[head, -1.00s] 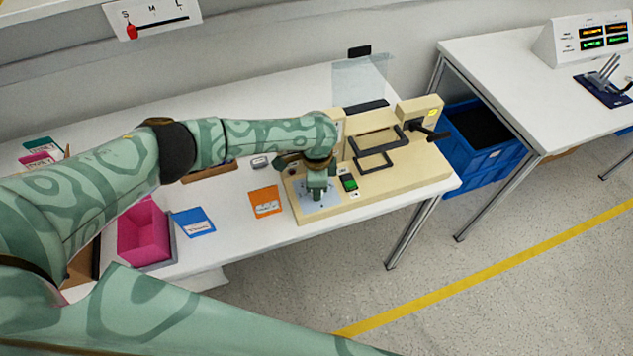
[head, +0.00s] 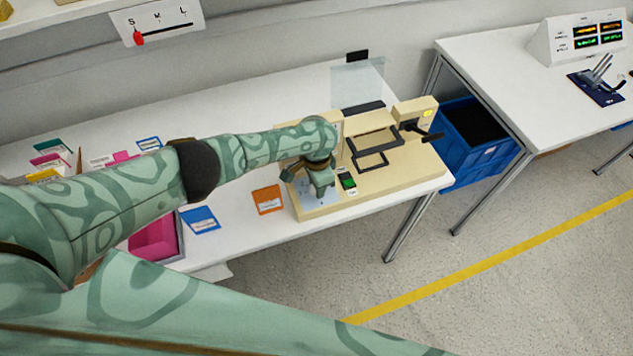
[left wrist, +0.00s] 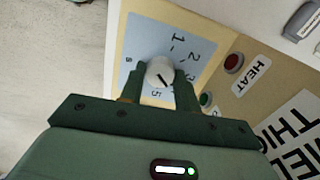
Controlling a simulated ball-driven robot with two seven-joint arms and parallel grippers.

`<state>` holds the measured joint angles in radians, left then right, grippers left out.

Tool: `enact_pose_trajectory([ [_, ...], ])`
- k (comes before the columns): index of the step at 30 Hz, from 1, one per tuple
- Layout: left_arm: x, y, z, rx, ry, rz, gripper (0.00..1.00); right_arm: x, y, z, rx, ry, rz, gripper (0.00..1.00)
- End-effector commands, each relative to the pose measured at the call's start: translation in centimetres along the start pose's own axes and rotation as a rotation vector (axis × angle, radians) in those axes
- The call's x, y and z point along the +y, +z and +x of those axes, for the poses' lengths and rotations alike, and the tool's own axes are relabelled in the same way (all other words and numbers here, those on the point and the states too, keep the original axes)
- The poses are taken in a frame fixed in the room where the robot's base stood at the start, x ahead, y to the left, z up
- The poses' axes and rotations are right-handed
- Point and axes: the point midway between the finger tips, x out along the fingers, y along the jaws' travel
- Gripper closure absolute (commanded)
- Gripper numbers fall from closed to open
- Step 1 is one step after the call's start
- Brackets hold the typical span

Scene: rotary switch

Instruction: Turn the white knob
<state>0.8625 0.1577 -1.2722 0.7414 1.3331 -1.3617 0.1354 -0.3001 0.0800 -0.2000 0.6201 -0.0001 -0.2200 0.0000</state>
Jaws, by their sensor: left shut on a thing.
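The white knob (left wrist: 160,70) stands on a light blue dial plate (left wrist: 143,36) with printed numbers, seen in the left wrist view. A dark pointer line shows on its face, towards the lower right. My left gripper (left wrist: 159,78) is shut on the knob, with one finger on each side of it. In the head view my left gripper (head: 321,190) points down over the dial plate (head: 308,200) at the left end of the beige machine (head: 385,177); the knob is hidden there by the gripper. My right gripper is not in view.
Beside the dial are a red button (left wrist: 234,62) marked HEAT and a green button (head: 348,181). Black frames (head: 372,145) stand on the machine. Orange (head: 268,200) and blue (head: 200,220) cards and a pink bin (head: 152,241) lie left. A blue crate (head: 475,150) stands right.

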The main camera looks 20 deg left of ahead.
Motion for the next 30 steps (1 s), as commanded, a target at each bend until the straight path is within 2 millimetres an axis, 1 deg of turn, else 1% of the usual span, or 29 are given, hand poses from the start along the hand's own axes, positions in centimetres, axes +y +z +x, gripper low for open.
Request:
enact_pose_trajectory([
  [6,0.0,0.1,0.1,-0.001,0.000,0.001,0.91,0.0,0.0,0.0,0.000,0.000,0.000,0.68],
  [7,0.0,0.1,0.1,-0.001,0.000,0.001,0.62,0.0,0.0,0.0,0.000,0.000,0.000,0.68],
  [9,0.0,0.1,0.1,-0.001,0.000,0.001,0.46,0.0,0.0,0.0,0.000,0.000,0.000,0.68],
  [17,0.0,0.0,0.0,0.000,0.000,0.001,0.46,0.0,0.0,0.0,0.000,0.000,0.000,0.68],
  [20,0.0,0.0,-0.7,0.001,0.000,0.002,0.46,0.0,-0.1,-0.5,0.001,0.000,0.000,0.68],
  [23,0.0,-0.1,-2.5,0.003,0.000,0.003,0.46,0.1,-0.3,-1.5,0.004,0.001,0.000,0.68],
  [26,-0.1,0.0,-5.1,0.003,-0.001,0.002,0.46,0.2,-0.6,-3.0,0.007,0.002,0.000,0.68],
  [30,-0.1,0.0,-9.1,0.003,-0.001,0.002,0.46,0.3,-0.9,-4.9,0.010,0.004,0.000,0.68],
])
